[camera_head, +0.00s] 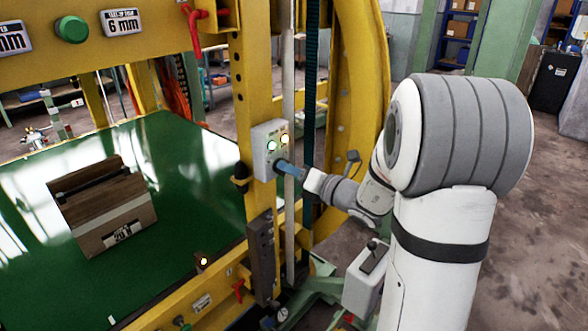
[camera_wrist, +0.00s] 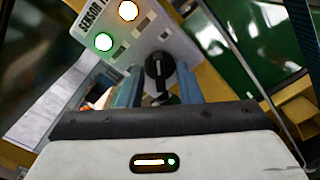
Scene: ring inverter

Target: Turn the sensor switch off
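The sensor switch is a black rotary knob (camera_wrist: 158,66) on a light grey control box (camera_wrist: 150,38) with a partly visible "SENSOR" label. A green light and a warm white light are lit on the box. The box (camera_head: 263,140) is mounted on the yellow post in the head view. My gripper (camera_wrist: 159,84) has its two blue fingers apart, one on each side of the knob, with gaps visible beside it. In the head view my gripper (camera_head: 287,168) is at the lower part of the box and hides the knob. Contact with the knob cannot be told.
The yellow post (camera_head: 250,80) and a yellow ring (camera_head: 360,70) stand close around my arm. A brown block (camera_head: 104,209) lies on the green table (camera_head: 190,215) at left. A dark block (camera_head: 261,250) is on the post below the box. Open floor lies at right.

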